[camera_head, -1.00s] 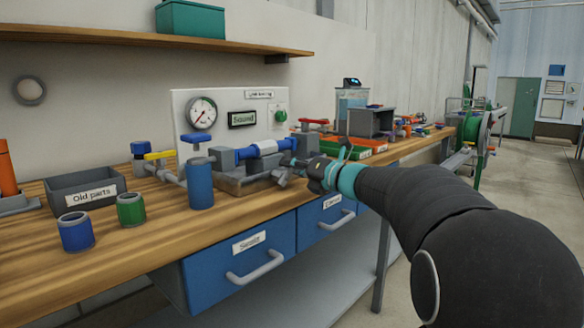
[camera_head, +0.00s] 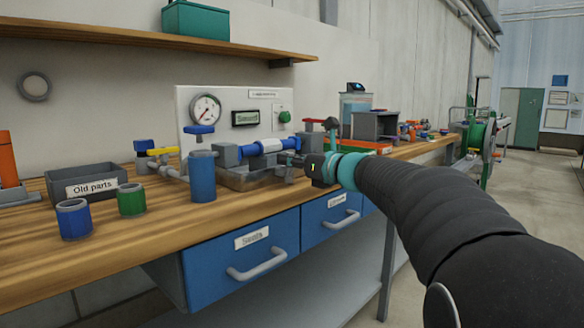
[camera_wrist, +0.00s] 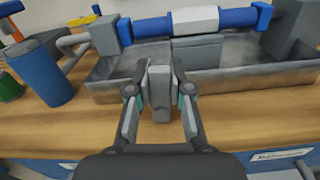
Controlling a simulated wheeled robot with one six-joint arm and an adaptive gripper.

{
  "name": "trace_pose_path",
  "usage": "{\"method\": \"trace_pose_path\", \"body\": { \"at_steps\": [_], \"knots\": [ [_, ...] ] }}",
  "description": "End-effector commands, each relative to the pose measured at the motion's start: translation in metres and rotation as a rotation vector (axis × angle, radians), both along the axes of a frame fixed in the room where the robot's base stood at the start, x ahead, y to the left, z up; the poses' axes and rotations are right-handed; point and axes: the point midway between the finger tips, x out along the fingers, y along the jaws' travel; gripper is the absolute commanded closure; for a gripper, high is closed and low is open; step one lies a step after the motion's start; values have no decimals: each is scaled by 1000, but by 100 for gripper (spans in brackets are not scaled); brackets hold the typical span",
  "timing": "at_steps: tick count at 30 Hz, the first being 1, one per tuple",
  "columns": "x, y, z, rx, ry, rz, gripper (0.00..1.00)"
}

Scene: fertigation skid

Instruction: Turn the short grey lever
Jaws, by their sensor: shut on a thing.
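The short grey lever (camera_wrist: 159,90) stands in front of the grey metal tray in the wrist view, between my two fingers. My gripper (camera_wrist: 160,92) is shut on it, with one finger on each side. In the head view my gripper (camera_head: 290,160) reaches in from the right to the front of the skid. The lever is hidden or too small to make out there. Behind it runs the blue pipe with a white middle section (camera_wrist: 195,20), also in the head view (camera_head: 265,147).
A blue cylinder (camera_head: 202,178) stands left of the tray (camera_wrist: 112,85). A yellow lever (camera_head: 161,151) and a red lever (camera_head: 314,121) are on other fittings. Blue and green cups (camera_head: 131,201) and a grey "Old parts" bin (camera_head: 60,189) sit farther left. Drawers (camera_head: 240,250) lie below.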

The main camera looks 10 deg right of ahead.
Motion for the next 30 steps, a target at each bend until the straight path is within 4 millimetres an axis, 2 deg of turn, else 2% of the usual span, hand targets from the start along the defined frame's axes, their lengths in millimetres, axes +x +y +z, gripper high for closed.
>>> {"method": "trace_pose_path", "body": {
  "at_steps": [9,23,24,26,27,30],
  "knots": [
    [-2,3,-1,-80,-57,0,100],
    [-2,3,0,-92,-64,0,100],
    [-2,3,0,-92,-64,0,73],
    [-2,3,0,-90,-64,0,58],
    [-2,3,0,-90,-64,0,54],
    [-2,3,0,-90,-64,0,54]
  ]
}}
